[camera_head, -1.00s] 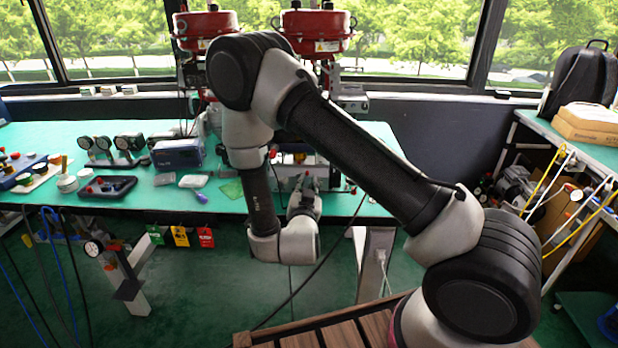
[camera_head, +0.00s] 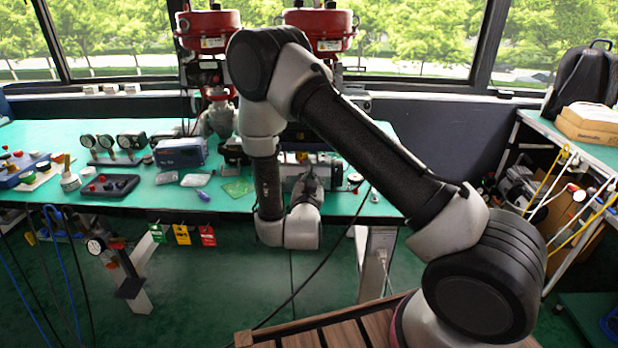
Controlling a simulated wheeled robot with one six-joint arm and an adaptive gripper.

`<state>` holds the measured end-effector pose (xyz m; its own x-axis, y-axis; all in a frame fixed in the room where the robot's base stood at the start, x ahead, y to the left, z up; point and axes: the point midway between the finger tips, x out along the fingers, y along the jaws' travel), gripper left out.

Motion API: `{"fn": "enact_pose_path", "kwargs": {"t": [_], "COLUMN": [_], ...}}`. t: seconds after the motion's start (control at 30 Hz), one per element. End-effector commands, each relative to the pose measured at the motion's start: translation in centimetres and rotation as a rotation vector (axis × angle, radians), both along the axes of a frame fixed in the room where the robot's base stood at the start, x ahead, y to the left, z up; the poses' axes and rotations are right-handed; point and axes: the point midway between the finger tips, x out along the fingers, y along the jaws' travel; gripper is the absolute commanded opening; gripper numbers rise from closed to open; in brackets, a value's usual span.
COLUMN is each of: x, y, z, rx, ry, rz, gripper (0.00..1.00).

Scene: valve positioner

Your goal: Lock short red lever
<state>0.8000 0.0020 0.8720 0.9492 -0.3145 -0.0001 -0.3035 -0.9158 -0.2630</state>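I cannot make out a short red lever clearly; my arm covers part of the valve equipment. Two red round-topped actuators (camera_head: 209,30) (camera_head: 318,28) stand at the back of the bench on grey valve bodies. My gripper (camera_head: 307,184) is at the bench's front edge, seen from behind and pointing away towards a grey device (camera_head: 328,168) on the bench. Its fingertips are small and partly hidden by my wrist. I cannot tell whether they are open, or whether they touch anything.
The green bench (camera_head: 215,206) holds a blue box (camera_head: 180,153), several gauges (camera_head: 107,143), a dark tray with knobs (camera_head: 107,187) and a green card (camera_head: 238,187). Coloured tags (camera_head: 181,235) hang below its front edge. A shelf unit (camera_head: 518,128) stands at right.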

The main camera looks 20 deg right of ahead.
Motion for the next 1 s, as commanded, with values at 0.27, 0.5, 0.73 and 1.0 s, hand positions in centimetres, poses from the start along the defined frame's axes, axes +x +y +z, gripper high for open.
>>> {"fn": "enact_pose_path", "kwargs": {"t": [0.27,0.5,0.73,1.0], "x": [-0.1,-0.1,-0.2,-0.2], "y": [-0.2,-0.3,-0.4,-0.5], "z": [-0.3,-0.8,-1.3,-1.6], "rx": [0.089,0.244,0.383,0.479], "ry": [-0.028,-0.08,-0.124,-0.155], "rz": [-0.001,-0.001,-0.001,-0.001], "gripper": [0.0,0.0,0.0,0.0]}}
